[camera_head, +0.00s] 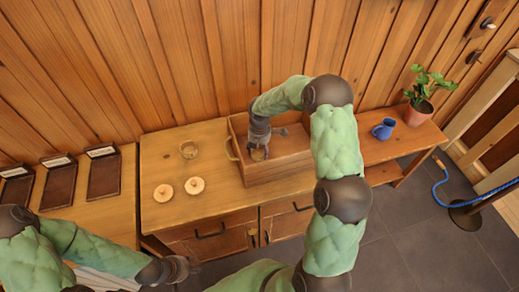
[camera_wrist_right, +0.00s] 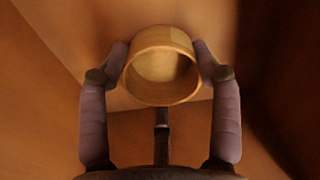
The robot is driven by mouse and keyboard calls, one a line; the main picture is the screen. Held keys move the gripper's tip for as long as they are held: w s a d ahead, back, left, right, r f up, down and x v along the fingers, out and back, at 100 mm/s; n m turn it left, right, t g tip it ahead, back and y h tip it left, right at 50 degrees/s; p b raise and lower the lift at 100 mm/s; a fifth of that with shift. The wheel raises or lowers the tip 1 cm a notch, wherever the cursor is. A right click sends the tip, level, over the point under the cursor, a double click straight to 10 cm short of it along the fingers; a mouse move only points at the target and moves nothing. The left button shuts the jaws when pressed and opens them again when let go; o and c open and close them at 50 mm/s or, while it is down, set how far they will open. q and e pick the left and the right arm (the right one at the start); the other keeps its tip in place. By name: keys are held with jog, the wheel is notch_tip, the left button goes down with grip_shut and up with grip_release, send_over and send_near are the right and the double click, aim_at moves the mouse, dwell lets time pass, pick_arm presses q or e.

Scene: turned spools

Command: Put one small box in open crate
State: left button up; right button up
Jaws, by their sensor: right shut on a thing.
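The open crate (camera_head: 282,170) is a wooden box with a rope-like handle on its left end, standing on the wooden cabinet. My right gripper (camera_head: 259,146) reaches down into its left part. It is shut on a small round box (camera_wrist_right: 162,68), a pale turned wooden cup with an open top. In the head view the small box (camera_head: 258,154) shows just under the fingers, inside the crate walls. I cannot tell whether it touches the crate floor. My left gripper (camera_head: 182,268) hangs low in front of the cabinet, away from the crate; its finger opening is unclear.
Dark framed trays (camera_head: 103,174) stand at the far left. A blue mug (camera_head: 383,130) and a potted plant (camera_head: 418,112) stand right.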

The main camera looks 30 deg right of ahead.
aim_at(259, 154)
jog(key=o, duration=0.9)
notch_tip(259, 154, up, 12)
jog(key=p, duration=0.2)
jog(key=shift+p, duration=0.3)
jog(key=shift+r, duration=0.1)
